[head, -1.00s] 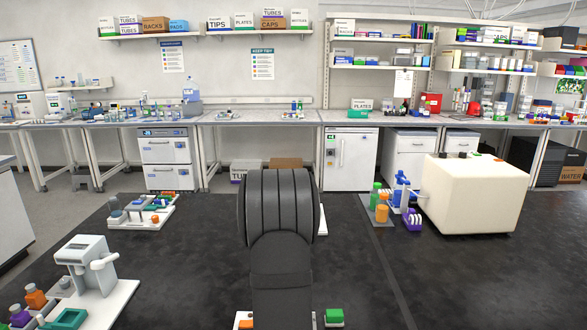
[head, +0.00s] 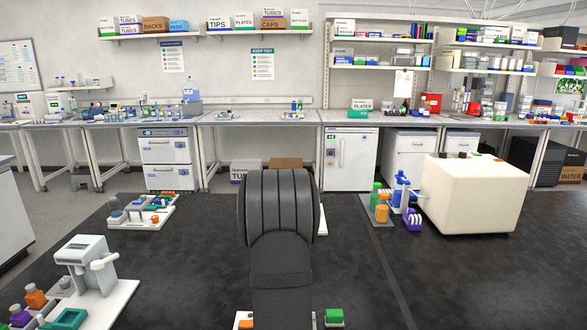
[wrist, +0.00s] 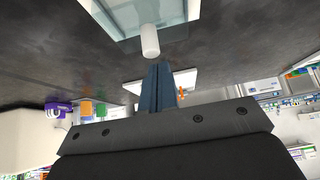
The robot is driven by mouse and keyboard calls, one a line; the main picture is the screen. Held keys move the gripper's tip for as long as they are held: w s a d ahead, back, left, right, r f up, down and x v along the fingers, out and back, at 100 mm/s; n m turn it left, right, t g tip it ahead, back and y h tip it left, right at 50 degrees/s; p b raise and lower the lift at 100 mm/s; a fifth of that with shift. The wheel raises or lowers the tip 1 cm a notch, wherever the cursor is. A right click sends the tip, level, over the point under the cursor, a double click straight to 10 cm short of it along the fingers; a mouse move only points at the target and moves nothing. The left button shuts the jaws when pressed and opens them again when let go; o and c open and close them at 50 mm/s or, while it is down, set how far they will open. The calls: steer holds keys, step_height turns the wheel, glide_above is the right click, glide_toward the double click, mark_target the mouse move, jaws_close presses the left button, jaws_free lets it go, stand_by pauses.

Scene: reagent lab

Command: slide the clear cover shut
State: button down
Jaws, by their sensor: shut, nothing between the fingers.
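In the wrist view, a clear, pale blue-green panel in a white frame (wrist: 178,14), which looks like the cover, shows at the top edge and is partly cut off. A white cylindrical knob (wrist: 150,42) stands at its near edge. My gripper (wrist: 160,68) has its blue fingers shut together and empty, with the tips close to the knob. I cannot tell whether they touch it. In the head view my arm hides the gripper and the cover.
A white board (wrist: 190,78) with an orange piece lies behind the fingers. In the head view, a large cream box (head: 472,195) stands right, beside coloured bottles (head: 381,208). A grey-white device (head: 88,265) stands front left. Much of the dark bench (head: 200,270) is bare.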

steer(key=shift+f, duration=1.25)
steer(key=shift+s+f, duration=0.3)
steer(key=shift+f, duration=0.3)
steer(key=shift+w+f, duration=0.15)
steer(key=shift+w, duration=0.45)
steer(key=shift+w+r, duration=0.15)
steer(key=shift+r, duration=0.1)
step_height(320, 180, up, 2)
steer(key=shift+w+r, duration=0.1)
steer(key=shift+r, duration=2.55)
